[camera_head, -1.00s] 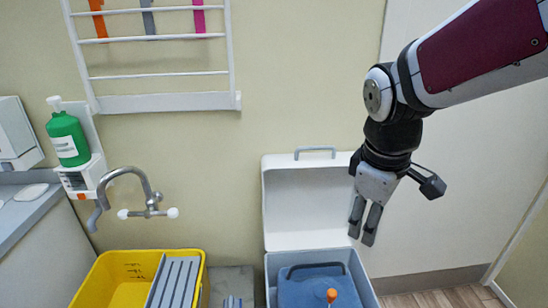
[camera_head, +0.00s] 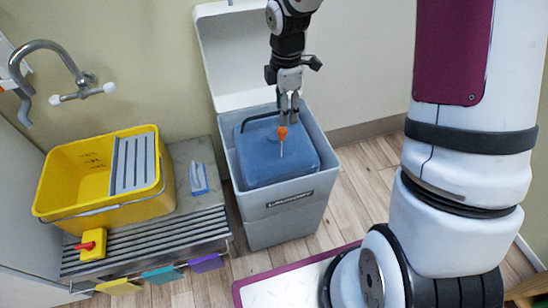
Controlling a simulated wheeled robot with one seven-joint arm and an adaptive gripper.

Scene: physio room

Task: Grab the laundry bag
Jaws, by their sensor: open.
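The blue laundry bag (camera_head: 262,165) sits inside a grey bin (camera_head: 285,222) with a dark label on its front. The bin's pale lid (camera_head: 235,60) stands open against the wall. An orange toggle (camera_head: 282,133) with a thin pale tip stands out over the top of the bag. My gripper (camera_head: 289,108) points down over the back right part of the bin, its fingertips just above the toggle in the picture. It is open, with only a narrow gap showing between the fingers. I cannot tell whether the fingers touch the toggle.
Left of the bin is a slatted grey bench (camera_head: 150,240) with a yellow bucket (camera_head: 75,180), a blue-and-white brush-like item (camera_head: 198,178) and a small yellow block (camera_head: 92,244). A dark red-edged white surface (camera_head: 275,287) lies in front. Bare wood floor (camera_head: 365,185) shows to the right.

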